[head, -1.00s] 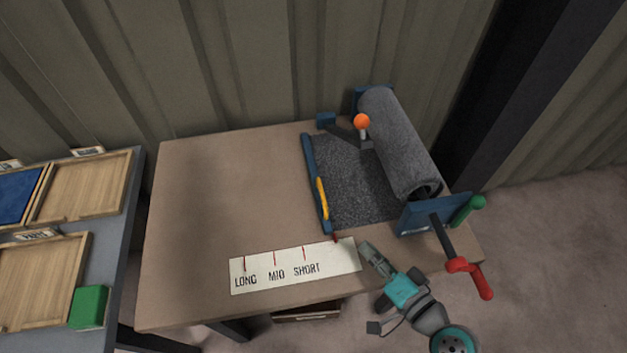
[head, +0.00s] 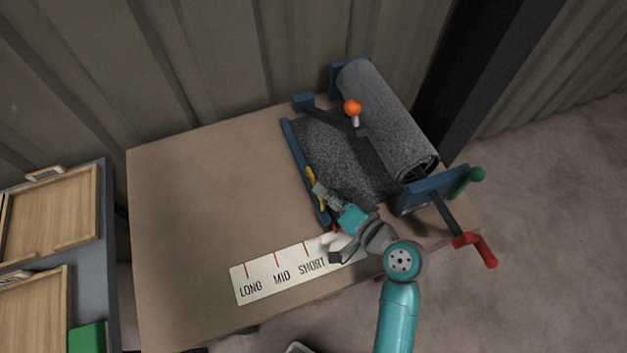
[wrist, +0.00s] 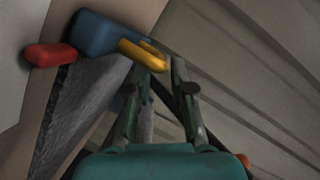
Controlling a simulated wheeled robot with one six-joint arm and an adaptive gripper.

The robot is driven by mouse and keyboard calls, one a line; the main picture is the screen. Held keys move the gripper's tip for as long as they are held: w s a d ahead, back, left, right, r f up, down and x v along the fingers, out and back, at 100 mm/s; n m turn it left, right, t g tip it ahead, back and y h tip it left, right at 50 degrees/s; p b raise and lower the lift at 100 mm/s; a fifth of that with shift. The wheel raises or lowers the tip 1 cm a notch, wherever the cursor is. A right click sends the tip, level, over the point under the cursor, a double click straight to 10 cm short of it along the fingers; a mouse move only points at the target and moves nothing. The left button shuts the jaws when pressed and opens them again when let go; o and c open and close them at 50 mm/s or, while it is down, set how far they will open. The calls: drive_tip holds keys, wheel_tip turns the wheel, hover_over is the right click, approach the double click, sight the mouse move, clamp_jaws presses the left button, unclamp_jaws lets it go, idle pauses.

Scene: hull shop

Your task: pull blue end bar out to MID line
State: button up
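The blue end bar (head: 297,158) lies along the left edge of the grey cloth (head: 341,158), with a yellow handle (head: 311,176) on it. Its red pointer (head: 334,229) is at the near end, right of the SHORT line. The white scale card (head: 262,291) carries red LONG, MID and SHORT lines. My gripper (head: 317,187) is at the handle, over the cloth edge. In the wrist view the fingers (wrist: 166,68) stand apart, with the yellow handle (wrist: 138,54) at the left fingertip. I cannot tell whether they touch.
The grey roll (head: 388,118) sits in a blue stand with a red crank (head: 481,248), a green knob (head: 476,175) and an orange-knobbed lever (head: 353,107). The table left of the bar is clear. Wooden trays (head: 50,222) and a green block (head: 87,337) stand at left.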

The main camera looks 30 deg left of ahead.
sight(314, 182)
drive_tip(key=shift+x, duration=2.15)
clamp_jaws()
